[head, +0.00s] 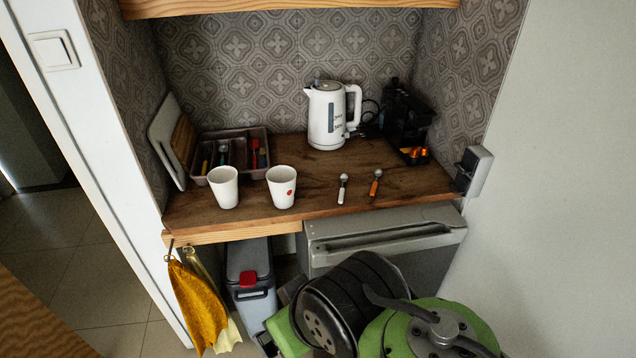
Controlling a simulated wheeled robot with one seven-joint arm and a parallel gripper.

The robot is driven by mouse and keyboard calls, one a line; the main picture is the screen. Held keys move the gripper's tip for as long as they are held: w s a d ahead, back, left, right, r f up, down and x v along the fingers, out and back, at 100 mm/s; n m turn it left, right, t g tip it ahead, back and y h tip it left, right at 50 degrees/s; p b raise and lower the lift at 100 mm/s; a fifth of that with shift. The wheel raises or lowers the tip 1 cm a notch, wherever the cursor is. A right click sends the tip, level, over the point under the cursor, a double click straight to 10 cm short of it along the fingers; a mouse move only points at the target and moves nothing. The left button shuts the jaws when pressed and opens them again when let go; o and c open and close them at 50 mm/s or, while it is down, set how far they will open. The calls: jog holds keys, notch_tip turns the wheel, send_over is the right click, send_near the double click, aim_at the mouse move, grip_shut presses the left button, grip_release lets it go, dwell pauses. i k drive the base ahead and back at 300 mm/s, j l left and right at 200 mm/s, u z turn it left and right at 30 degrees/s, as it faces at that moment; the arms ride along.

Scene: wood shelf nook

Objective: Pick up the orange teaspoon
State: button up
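The orange teaspoon (375,185) lies on the wooden counter, right of centre near the front edge. My gripper does not show in the head view; only green and black parts of my own body show at the bottom, below the counter.
The wooden counter (318,181) has two white cups (223,187) (281,187), a cutlery tray (236,138), a white kettle (326,115) and a black coffee machine (405,120). Side walls close the nook. A grey appliance (382,237) and a bin (250,282) stand below.

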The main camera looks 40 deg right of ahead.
aim_at(379, 172)
jog(key=z, duration=1.55)
